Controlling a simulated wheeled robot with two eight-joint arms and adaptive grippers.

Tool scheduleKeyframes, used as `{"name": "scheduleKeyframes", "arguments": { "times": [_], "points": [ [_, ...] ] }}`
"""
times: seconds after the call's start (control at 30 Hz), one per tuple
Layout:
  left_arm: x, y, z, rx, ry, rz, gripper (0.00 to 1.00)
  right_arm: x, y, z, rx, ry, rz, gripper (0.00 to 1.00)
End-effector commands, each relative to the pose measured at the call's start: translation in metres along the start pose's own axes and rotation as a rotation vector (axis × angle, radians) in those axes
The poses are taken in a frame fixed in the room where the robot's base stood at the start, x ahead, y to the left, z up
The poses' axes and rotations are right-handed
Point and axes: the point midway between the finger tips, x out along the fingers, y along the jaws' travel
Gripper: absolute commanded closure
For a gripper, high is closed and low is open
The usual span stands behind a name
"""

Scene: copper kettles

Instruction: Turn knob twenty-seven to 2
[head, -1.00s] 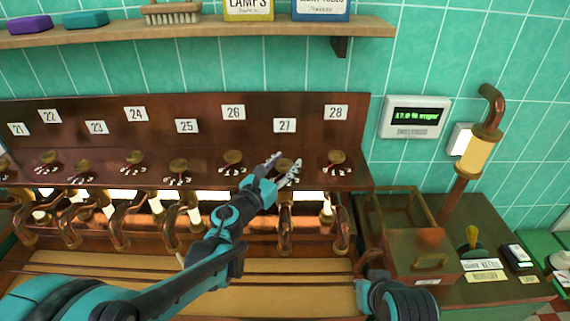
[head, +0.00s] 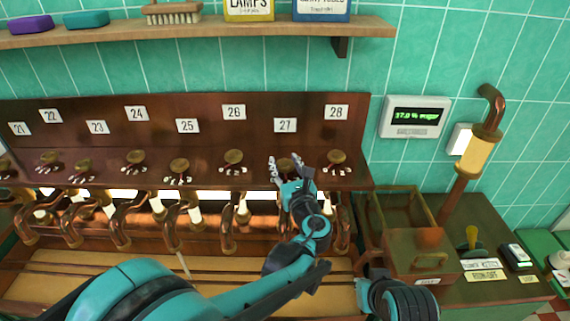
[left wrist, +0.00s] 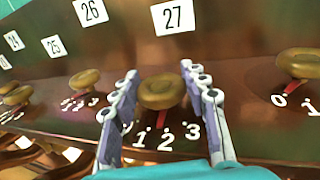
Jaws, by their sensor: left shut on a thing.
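Knob twenty-seven (head: 285,163) is a round brass knob below the white 27 plate (head: 285,125) on the copper-brown panel. My left gripper (head: 283,168) comes up to it from below, fingers pointing up. In the left wrist view, the knob (left wrist: 162,92) sits between the two fingers of my left gripper (left wrist: 160,70), which is shut on it. White marks 1, 2 and 3 show under the knob; 2 is straight below it. The left finger may hide a mark.
Knob twenty-six (head: 233,157) and knob twenty-eight (head: 336,157) stand close on either side. Curved copper pipes (head: 120,232) hang below the panel. A wooden box (head: 418,257) and a lever (head: 472,238) stand on the right counter. A display (head: 414,117) hangs on the tiled wall.

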Motion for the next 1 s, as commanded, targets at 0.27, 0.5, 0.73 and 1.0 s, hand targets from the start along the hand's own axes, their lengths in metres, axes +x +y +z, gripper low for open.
{"name": "scheduleKeyframes", "arguments": {
  "times": [0.27, 0.5, 0.73, 1.0],
  "points": [
    [0.0005, -0.0012, 0.0004, 0.000, 0.000, 0.137, 0.85, -0.0003, 0.0000, -0.0002, 0.000, 0.000, 0.000, 1.00],
    [0.0006, 0.0000, 0.0005, 0.000, -0.001, 0.186, 0.85, -0.0004, 0.0000, -0.0003, 0.000, 0.000, 0.000, 1.00],
    [0.0007, 0.0003, 0.0006, 0.001, -0.001, 0.194, 0.85, -0.0004, 0.0000, -0.0003, 0.000, 0.000, 0.000, 1.00],
    [0.0009, 0.0005, 0.0007, 0.001, -0.001, 0.193, 0.37, -0.0004, 0.0000, -0.0003, 0.000, 0.000, 0.000, 1.00]
  ]
}}
